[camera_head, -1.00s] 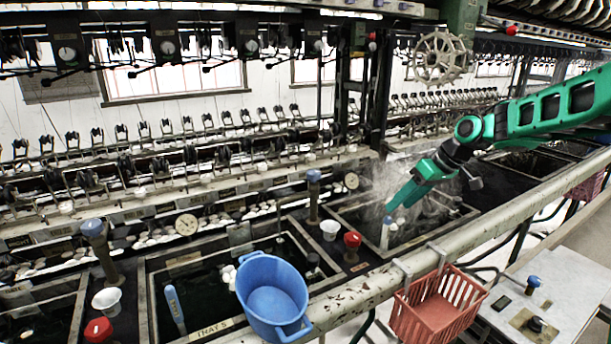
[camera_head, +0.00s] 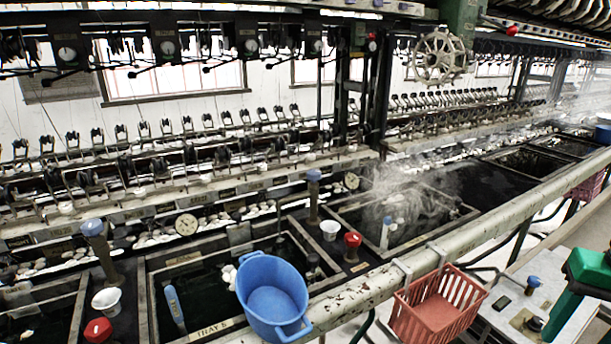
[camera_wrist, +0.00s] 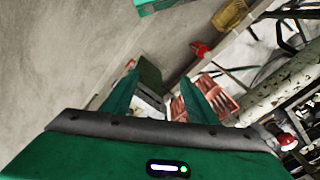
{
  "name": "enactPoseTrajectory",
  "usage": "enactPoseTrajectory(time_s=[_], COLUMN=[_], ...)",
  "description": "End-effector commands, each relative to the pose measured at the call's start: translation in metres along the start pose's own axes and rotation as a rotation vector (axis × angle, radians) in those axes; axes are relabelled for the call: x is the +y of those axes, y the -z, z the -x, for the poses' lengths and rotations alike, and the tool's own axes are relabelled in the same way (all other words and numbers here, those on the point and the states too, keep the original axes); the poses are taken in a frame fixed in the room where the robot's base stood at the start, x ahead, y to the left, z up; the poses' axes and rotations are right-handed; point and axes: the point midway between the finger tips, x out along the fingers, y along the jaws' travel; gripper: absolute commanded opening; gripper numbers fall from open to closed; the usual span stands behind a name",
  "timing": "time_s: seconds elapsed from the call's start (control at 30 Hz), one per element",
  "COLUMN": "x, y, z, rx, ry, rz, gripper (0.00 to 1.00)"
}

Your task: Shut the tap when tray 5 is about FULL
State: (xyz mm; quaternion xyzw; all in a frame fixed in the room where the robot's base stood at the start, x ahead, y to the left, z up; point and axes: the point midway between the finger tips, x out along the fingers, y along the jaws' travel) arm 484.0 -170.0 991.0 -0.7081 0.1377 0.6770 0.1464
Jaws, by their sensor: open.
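Tray 5 (camera_head: 210,331) is a framed basin with its label on the front rim. Dark liquid shows inside, and I cannot tell how near the rim it stands. A blue oval tub (camera_head: 272,298) hides its front right part. A blue-topped post (camera_head: 313,188) stands behind its right side, and a red knob (camera_head: 352,240) is at its right. Another blue-topped post (camera_head: 95,230) and red knob (camera_head: 98,330) are at its left. I cannot tell which is its tap. My gripper (camera_wrist: 159,73) is open and empty in the wrist view, away from the basins, above the floor.
A pale rail (camera_head: 480,231) runs along the basins' front, with a red basket (camera_head: 436,302) hung on it. A white side table (camera_head: 535,290) with a blue knob stands at right. Steam rises over the neighbouring basin (camera_head: 430,236).

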Motion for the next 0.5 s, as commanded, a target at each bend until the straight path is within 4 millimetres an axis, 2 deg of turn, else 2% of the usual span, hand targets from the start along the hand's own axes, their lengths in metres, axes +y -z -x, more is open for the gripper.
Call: enactPoseTrajectory(time_s=[0.1, 0.4, 0.5], x=[0.011, 0.03, 0.025], y=[-0.022, -0.063, -0.048], z=[-0.005, -0.015, -0.015], rx=[-0.016, -0.05, -0.037], ry=[-0.007, -0.017, -0.015], rz=[-0.056, -0.158, -0.123], gripper=[0.53, 0.53, 0.53])
